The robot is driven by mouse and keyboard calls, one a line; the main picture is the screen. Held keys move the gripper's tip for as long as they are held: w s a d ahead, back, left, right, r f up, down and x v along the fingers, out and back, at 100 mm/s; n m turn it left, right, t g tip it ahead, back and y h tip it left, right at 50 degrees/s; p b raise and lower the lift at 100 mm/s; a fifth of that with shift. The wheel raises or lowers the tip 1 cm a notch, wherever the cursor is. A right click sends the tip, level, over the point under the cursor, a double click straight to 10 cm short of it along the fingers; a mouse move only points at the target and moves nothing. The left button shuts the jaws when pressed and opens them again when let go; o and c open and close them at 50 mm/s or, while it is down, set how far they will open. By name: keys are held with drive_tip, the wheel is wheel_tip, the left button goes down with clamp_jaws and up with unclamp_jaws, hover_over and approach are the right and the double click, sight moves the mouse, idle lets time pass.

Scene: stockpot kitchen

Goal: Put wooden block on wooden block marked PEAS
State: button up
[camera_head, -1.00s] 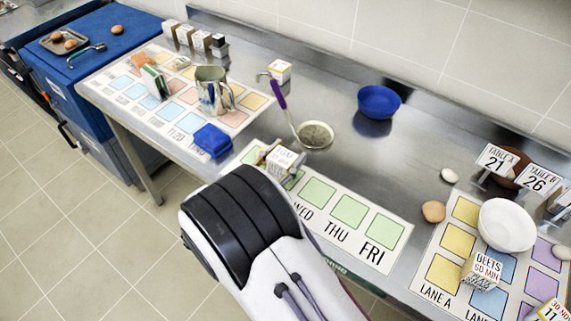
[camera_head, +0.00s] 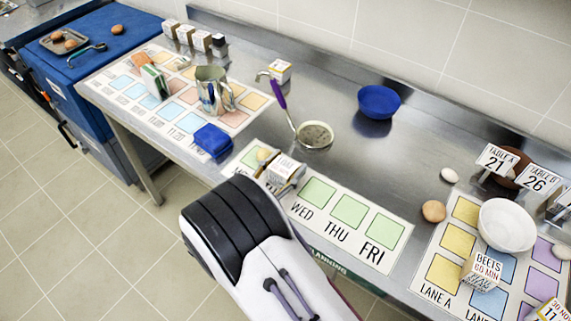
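A pale block (camera_head: 286,170) with printed faces is at the left part of the green weekday mat (camera_head: 383,262), just beyond my arm; its print is too small to read. My gripper (camera_head: 270,166) is mostly hidden behind my own arm, close to this block. A sliver of it seems to show at the block's left side, but I cannot tell whether it grips the block. At the right, a block marked BEETS 60 MIN (camera_head: 487,265) stands on the lane mat (camera_head: 437,293). I cannot read PEAS on any block.
A blue bowl (camera_head: 379,101) stands at the back. A white bowl (camera_head: 507,225) and a brown egg (camera_head: 433,211) are right. Bare steel lies mid-counter.

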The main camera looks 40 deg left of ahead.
drive_tip(key=shift+o, duration=0.6)
drive_tip(key=shift+r, duration=0.15)
drive_tip(key=shift+s, duration=0.15)
drive_tip(key=s, duration=1.1)
drive_tip(key=shift+s, duration=0.35)
